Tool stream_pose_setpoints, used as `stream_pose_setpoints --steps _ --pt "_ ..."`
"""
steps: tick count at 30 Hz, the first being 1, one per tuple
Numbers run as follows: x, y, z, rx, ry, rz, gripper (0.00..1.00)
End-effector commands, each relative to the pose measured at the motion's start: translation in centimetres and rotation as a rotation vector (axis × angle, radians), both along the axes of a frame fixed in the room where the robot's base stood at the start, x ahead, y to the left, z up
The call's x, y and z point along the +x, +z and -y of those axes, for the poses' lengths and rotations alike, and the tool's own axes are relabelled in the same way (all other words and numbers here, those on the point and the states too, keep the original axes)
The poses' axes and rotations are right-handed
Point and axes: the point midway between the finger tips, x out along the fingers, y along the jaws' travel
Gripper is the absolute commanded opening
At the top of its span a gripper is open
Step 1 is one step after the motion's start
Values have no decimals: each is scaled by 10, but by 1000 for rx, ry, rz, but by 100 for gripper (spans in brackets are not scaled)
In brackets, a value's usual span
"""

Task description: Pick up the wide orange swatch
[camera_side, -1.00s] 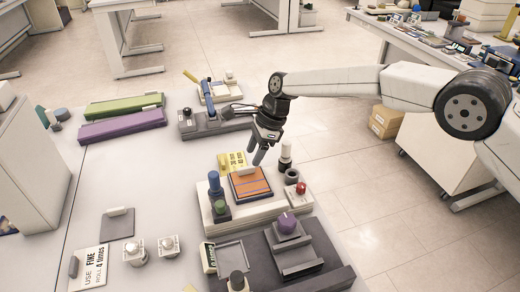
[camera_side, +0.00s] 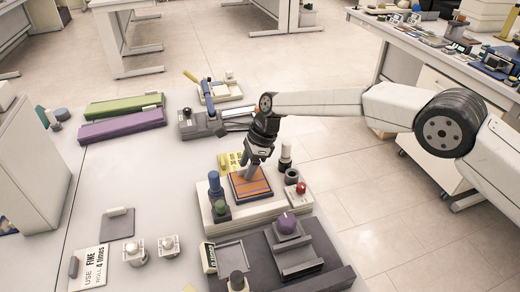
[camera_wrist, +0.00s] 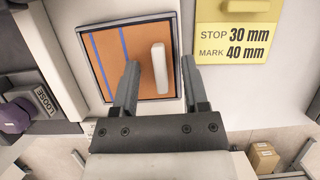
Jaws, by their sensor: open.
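The orange swatch (camera_side: 252,188) is a flat square with blue stripes in a dark frame, on a pale base. In the wrist view the swatch (camera_wrist: 104,55) lies ahead of the fingers. It has an upright cream tab (camera_wrist: 159,66). My gripper (camera_side: 248,175) is just above the swatch's far part and hides the tab in the side view. In the wrist view my gripper (camera_wrist: 160,63) is open, with one finger on each side of the tab and a gap beside it. I cannot tell whether the fingertips touch the swatch.
A yellow "STOP 30 mm MARK 40 mm" sign (camera_wrist: 235,30) is close to the right finger. A blue-topped post (camera_side: 214,182), a green knob (camera_side: 222,208), a red button (camera_side: 301,187) and a white-topped post (camera_side: 286,152) surround the swatch. A purple knob (camera_side: 287,222) stands nearer the camera.

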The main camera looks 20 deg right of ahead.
Motion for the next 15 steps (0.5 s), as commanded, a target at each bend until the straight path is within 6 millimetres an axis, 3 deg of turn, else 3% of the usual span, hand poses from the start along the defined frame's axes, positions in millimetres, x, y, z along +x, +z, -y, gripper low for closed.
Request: stream_pose_setpoints --steps 1,6,15 --pt "0 0 0 0 0 0 57" --pt "0 0 0 0 0 0 3" --pt "0 0 0 0 0 0 0"
